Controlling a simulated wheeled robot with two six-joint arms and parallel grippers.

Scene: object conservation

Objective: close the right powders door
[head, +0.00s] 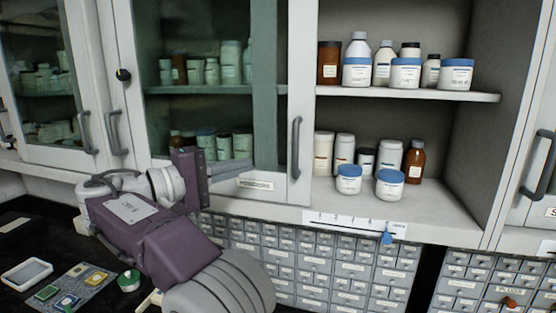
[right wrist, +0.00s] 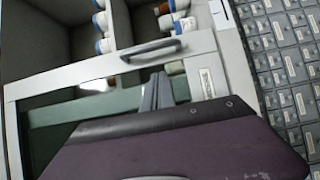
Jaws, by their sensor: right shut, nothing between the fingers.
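The powders cabinet has a glass door with a pale frame (head: 302,60), a grey bar handle (head: 295,147) near its right edge and a label (head: 255,184) on its bottom rail. The door stands left of an uncovered compartment (head: 400,190). In the right wrist view the door handle (right wrist: 150,49) lies just beyond the fingers. My right gripper (head: 248,168) is shut and empty, its fingers pointing right in front of the door's lower part; it also shows in the right wrist view (right wrist: 157,78). I cannot tell whether it touches the door. My left gripper is out of view.
Blue-lidded jars (head: 390,182), white bottles and brown bottles fill the two open shelves. Two jars stand near the lower shelf's front. A scale strip (head: 355,222) with a blue pointer (head: 387,239) runs below. Small drawers (head: 310,265) lie beneath; a dark counter (head: 20,240) holds a tray.

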